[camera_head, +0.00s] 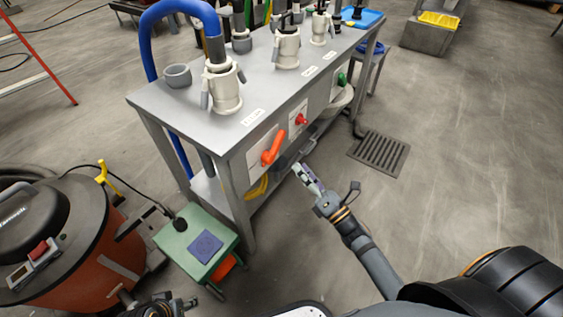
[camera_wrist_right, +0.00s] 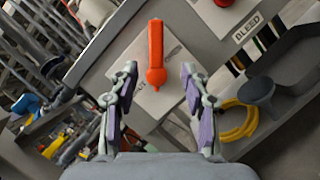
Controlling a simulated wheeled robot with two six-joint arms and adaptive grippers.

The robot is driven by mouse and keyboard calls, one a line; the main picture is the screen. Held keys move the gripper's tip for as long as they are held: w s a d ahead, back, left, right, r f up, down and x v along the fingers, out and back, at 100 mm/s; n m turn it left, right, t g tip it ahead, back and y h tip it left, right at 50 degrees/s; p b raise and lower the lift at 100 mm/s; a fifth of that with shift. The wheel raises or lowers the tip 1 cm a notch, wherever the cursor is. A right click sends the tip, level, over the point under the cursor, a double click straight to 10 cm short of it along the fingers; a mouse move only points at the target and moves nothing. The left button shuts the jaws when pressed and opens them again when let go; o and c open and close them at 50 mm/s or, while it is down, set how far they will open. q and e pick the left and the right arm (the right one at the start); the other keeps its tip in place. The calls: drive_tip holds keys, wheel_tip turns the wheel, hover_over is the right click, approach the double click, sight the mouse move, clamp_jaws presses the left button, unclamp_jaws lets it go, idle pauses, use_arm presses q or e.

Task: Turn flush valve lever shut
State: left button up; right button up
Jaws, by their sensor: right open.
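The orange lever (camera_head: 272,148) sits on a white plate on the front of the grey bench. In the right wrist view the orange lever (camera_wrist_right: 156,55) points up the picture from its round hub, tilted across the plate. My right gripper (camera_head: 308,179) is in front of the bench, below and right of the lever. In the right wrist view my right gripper (camera_wrist_right: 157,78) is open and empty, its fingers on either side of the lever's hub; whether they touch it cannot be told. My left gripper (camera_head: 170,306) is partly cut off at the bottom edge.
A red knob (camera_head: 301,119) sits right of the lever; a BLEED label (camera_wrist_right: 247,27) is beside it. A yellow hose (camera_wrist_right: 240,122) and a grey funnel (camera_wrist_right: 258,91) are below. A green box (camera_head: 196,243) and an orange vacuum drum (camera_head: 75,255) stand left.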

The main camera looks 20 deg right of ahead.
sight(281, 143)
drive_tip(key=x, duration=1)
drive_tip(key=shift+w+a+r+p, duration=0.2)
drive_tip(key=shift+r+p, duration=0.15)
clamp_jaws()
